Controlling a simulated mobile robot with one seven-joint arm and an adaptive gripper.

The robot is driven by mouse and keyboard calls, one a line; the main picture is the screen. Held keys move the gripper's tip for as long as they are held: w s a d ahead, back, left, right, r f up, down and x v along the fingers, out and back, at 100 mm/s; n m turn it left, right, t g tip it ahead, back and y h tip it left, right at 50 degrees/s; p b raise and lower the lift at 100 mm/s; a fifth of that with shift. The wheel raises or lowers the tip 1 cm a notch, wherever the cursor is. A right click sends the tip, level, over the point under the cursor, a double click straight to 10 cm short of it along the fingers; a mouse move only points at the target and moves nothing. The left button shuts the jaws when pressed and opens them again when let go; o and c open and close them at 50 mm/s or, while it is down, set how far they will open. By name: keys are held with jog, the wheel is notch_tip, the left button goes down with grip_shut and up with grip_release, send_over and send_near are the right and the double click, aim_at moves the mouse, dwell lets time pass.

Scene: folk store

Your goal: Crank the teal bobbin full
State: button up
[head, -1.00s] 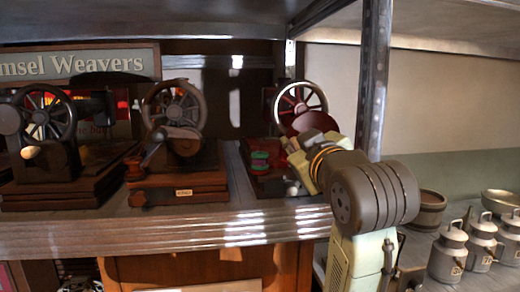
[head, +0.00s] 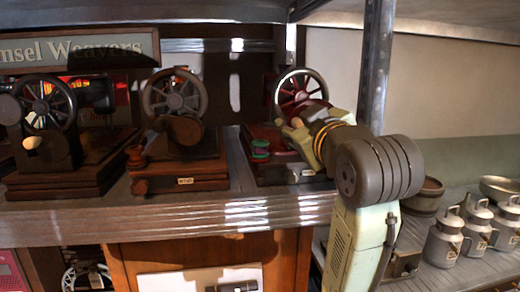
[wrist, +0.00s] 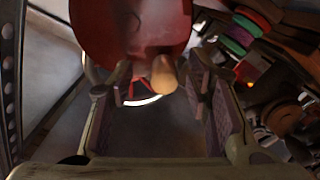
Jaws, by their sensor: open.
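The red winder with a spoked wheel (head: 300,92) stands at the right end of the shelf, partly hidden behind my arm. Its red round part (wrist: 150,25) fills the top of the wrist view, with a wooden crank knob (wrist: 163,75) below it. My gripper (wrist: 160,82) is open, one finger on each side of the knob; I cannot tell whether either touches it.
A brown winder (head: 178,150) and a black winder (head: 45,140) stand to the left on the same shelf (head: 190,215). A metal post (head: 376,70) rises close behind my arm. Metal cans (head: 445,240) and a wooden tub (head: 425,197) stand at the right.

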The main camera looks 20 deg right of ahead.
jog(key=shift+d, duration=0.1)
dwell(0.3)
jog(key=v, duration=0.9)
dwell(0.4)
jog(key=shift+s, duration=0.1)
dwell(0.4)
